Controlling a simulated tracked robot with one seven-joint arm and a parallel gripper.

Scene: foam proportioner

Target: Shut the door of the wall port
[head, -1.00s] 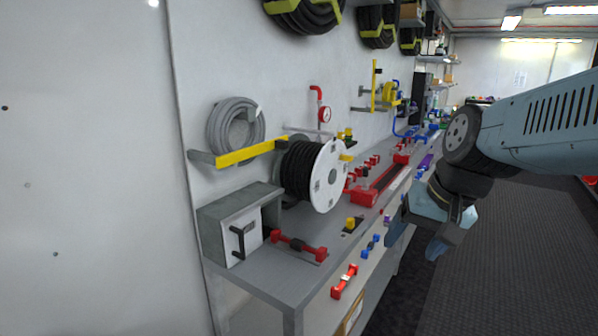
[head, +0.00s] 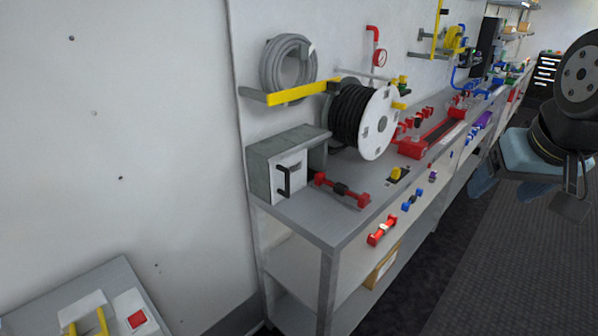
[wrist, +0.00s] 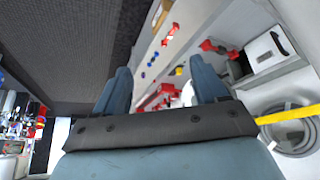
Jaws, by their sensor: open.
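A grey box (head: 258,176) with a white door (head: 296,165) and a black bar handle (head: 284,182) stands at the near left end of the bench, against the wall; I take it for the wall port. A dark gap shows at the door's right side, so the door appears partly open. In the wrist view the white door (wrist: 264,53) is at the upper right, beyond my fingers. My gripper (head: 527,190) is at the right of the head view, over the floor, well apart from the box. Its blue fingers are spread and empty, also in the wrist view (wrist: 162,85).
A red fitting (head: 342,190) lies beside the box on the bench (head: 320,222). A black hose reel (head: 378,125) stands behind it. Another red fitting (head: 382,231) is on the bench front. A grey panel (head: 100,280) with yellow handles is lower left. The dark floor (head: 500,275) is clear.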

